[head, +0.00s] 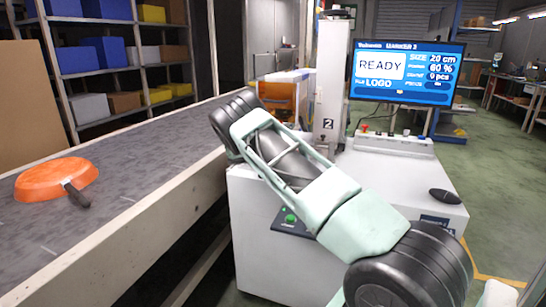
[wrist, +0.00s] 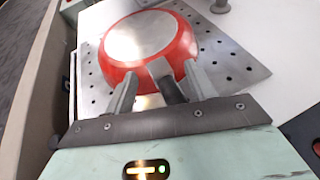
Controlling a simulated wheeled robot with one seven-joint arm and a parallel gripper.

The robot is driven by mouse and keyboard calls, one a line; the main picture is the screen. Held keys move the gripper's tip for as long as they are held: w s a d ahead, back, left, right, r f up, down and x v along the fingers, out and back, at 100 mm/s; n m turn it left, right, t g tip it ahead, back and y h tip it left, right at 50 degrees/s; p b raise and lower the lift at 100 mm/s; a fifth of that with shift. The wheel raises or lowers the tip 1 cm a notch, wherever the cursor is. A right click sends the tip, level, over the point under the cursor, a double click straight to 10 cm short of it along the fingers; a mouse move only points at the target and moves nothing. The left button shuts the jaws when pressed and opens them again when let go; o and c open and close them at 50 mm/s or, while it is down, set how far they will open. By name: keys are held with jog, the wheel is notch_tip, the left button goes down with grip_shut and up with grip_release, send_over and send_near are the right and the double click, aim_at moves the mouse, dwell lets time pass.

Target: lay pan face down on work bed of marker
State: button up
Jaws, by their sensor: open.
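In the wrist view a red pan (wrist: 178,50) lies face down on the perforated metal work bed (wrist: 225,72), its silver base disc facing up. Its dark handle (wrist: 172,90) points toward me and lies between the fingers of my gripper (wrist: 160,70). The gripper is open, with one finger on each side of the handle; whether either touches it I cannot tell. In the head view the marker (head: 330,80), labelled 2, stands behind my arm, which hides the bed, the red pan and my gripper. Its screen (head: 407,72) reads READY, size 20 cm, LOGO.
An orange pan (head: 56,179) with a dark handle lies on the conveyor (head: 120,150) at left. A black mouse (head: 445,196) sits on the marker's white top. A green button (head: 290,215) is on its front. Shelves with bins (head: 100,55) stand behind the conveyor.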

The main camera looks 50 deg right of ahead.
jog(key=v, duration=1.6)
jog(key=shift+a+r, duration=0.15)
jog(key=shift+a, duration=0.1)
jog(key=shift+a, duration=0.1)
